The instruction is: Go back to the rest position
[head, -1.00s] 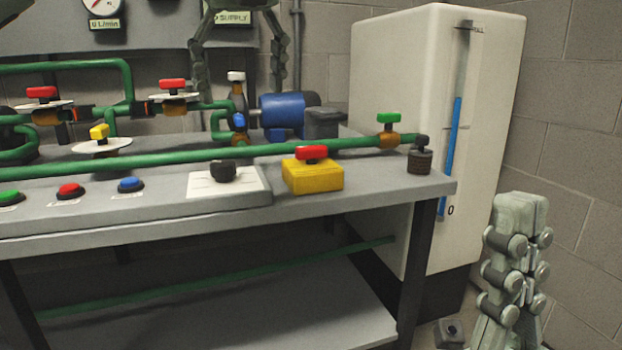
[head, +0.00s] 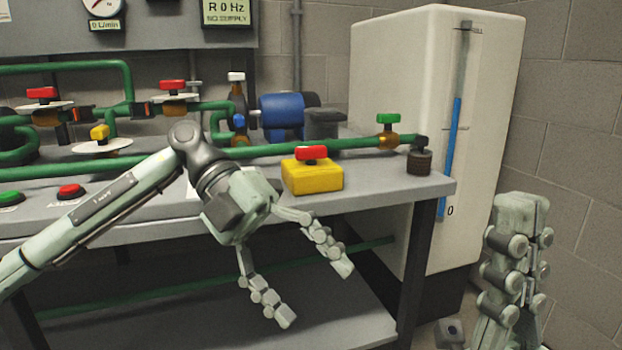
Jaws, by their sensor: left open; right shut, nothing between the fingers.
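My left gripper (head: 315,297) is in the middle of the head view, in front of the bench's front edge. Its two fingers are spread apart and point down and to the right, with nothing between them. My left arm comes in from the left edge and covers part of the bench top, including the blue button and most of the white plate with the black knob. My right gripper (head: 522,270) is at the lower right, upright, in front of the brick wall. Its fingers are together and hold nothing.
The grey bench (head: 395,192) carries green pipes (head: 290,150) with several coloured valves, a blue motor (head: 282,117) and a yellow box with a red handle (head: 312,176). A white tank (head: 400,80) stands behind its right end. A lower shelf (head: 350,325) lies under the bench.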

